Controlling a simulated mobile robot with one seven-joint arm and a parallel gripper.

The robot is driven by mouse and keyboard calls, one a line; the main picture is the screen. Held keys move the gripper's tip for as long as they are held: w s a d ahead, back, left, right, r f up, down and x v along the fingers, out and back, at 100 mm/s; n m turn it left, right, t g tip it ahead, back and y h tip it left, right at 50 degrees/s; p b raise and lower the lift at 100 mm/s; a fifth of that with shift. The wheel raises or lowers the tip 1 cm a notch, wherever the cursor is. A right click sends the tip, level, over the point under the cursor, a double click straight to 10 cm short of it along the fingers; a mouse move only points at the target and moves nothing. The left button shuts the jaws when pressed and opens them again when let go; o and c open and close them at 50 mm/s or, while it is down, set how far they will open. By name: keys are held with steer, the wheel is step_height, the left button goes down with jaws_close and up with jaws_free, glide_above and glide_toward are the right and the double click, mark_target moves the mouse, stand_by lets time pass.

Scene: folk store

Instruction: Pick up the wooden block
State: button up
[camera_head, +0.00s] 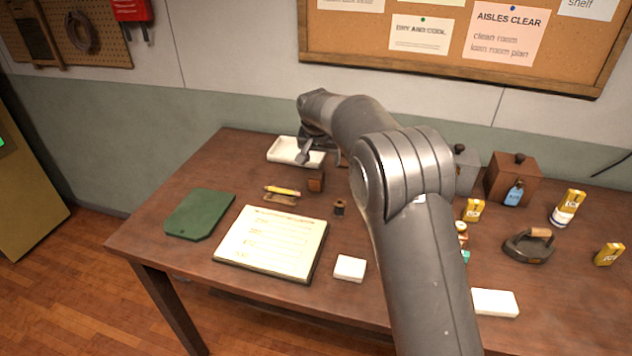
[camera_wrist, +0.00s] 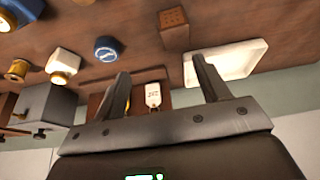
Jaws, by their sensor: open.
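The wooden block (camera_head: 316,181) is a small brown cube standing on the table, just in front of the white tray. In the wrist view a brown block (camera_wrist: 174,28), which looks like the same one, sits beyond my fingertips, near the top middle. My gripper (camera_head: 306,152) is over the tray side of the table, partly hidden by my arm. In the wrist view its two fingers (camera_wrist: 160,76) are spread apart with nothing held between them. The block is apart from both fingers.
A white tray (camera_head: 285,151) lies behind the block. A brown box (camera_head: 514,178), small cartons and an iron (camera_head: 530,246) crowd the right side.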

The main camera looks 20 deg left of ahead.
mark_target(316, 174)
steer(key=a+x, duration=0.1)
steer(key=x, duration=0.7)
steer(key=a+x, duration=0.1)
steer(key=x, duration=0.4)
steer(key=shift+a, duration=0.35)
steer(key=shift+c, duration=0.6)
steer(key=c, duration=0.9)
steer(key=shift+c, duration=0.3)
steer(key=shift+r, duration=0.15)
